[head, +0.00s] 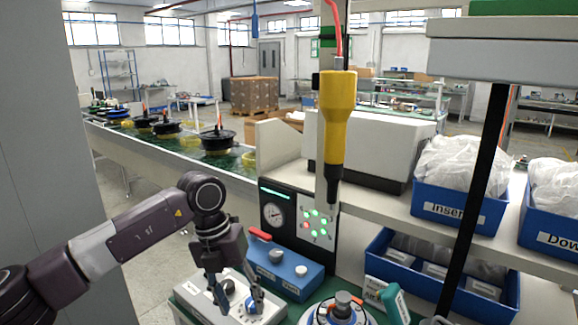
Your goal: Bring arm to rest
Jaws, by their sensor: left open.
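My left arm (130,235) comes in from the lower left. It bends at a dark joint, and the wrist points down. My left gripper (236,302) is open above a light grey box (200,300) with round dark knobs. I see nothing held between its fingers, and I cannot tell whether the fingertips touch the box. My right gripper and right arm are not in view.
A blue box (285,270) with a red lever stands right of the gripper. Behind it is a panel (290,222) with a gauge and lights. A yellow screwdriver (337,120) hangs above. A round motor part (342,305) and blue bins (455,212) are to the right.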

